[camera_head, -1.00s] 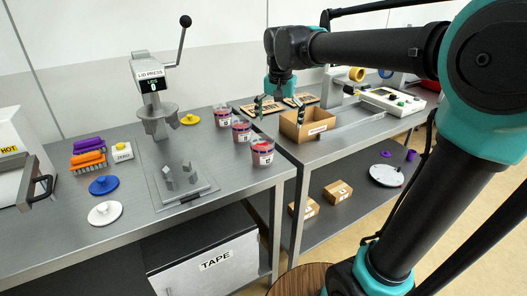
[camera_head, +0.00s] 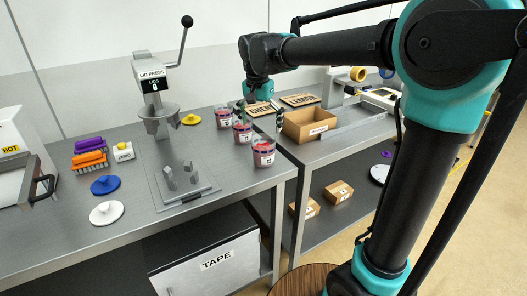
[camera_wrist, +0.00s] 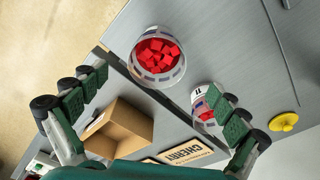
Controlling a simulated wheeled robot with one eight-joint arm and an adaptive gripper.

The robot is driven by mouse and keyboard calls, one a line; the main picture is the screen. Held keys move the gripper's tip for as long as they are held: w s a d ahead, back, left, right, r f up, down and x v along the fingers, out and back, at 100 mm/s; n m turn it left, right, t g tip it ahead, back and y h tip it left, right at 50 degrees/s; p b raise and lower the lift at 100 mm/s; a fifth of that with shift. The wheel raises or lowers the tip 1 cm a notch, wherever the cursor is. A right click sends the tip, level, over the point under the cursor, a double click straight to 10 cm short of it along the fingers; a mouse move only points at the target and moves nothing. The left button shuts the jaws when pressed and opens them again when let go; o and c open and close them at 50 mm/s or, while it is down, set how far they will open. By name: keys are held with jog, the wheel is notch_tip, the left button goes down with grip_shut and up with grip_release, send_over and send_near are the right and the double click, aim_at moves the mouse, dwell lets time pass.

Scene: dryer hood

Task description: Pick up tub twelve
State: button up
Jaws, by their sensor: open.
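Three clear tubs with red contents and dark bands stand in a row along the bench's right side: a near one (camera_head: 263,153), a middle one (camera_head: 242,132) and a far one (camera_head: 222,117). Their numbers are too small to read in the head view. In the wrist view, an open tub of red cubes (camera_wrist: 158,55) has its number hidden, and a second tub (camera_wrist: 205,104) reads 11. I cannot read a twelve. My gripper (camera_head: 261,113) is open and empty above the tubs; its fingers (camera_wrist: 157,82) spread to either side in the wrist view, apart from the open tub.
The lid press (camera_head: 158,115) and a yellow lid (camera_head: 191,119) stand left. A narrow gap separates the tables.

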aim_at(263, 140)
jog(key=shift+w+d+f, duration=0.15)
jog(key=shift+w+f, duration=0.05)
jog(key=shift+f, duration=0.9)
jog(key=shift+w+d+f, duration=0.1)
jog(key=shift+w+f, duration=0.05)
jog(key=shift+f, duration=0.95)
jog(key=shift+w+d+f, duration=0.15)
jog(key=shift+w+f, duration=0.05)
jog(key=shift+f, duration=0.9)
jog(key=c, duration=1.5)
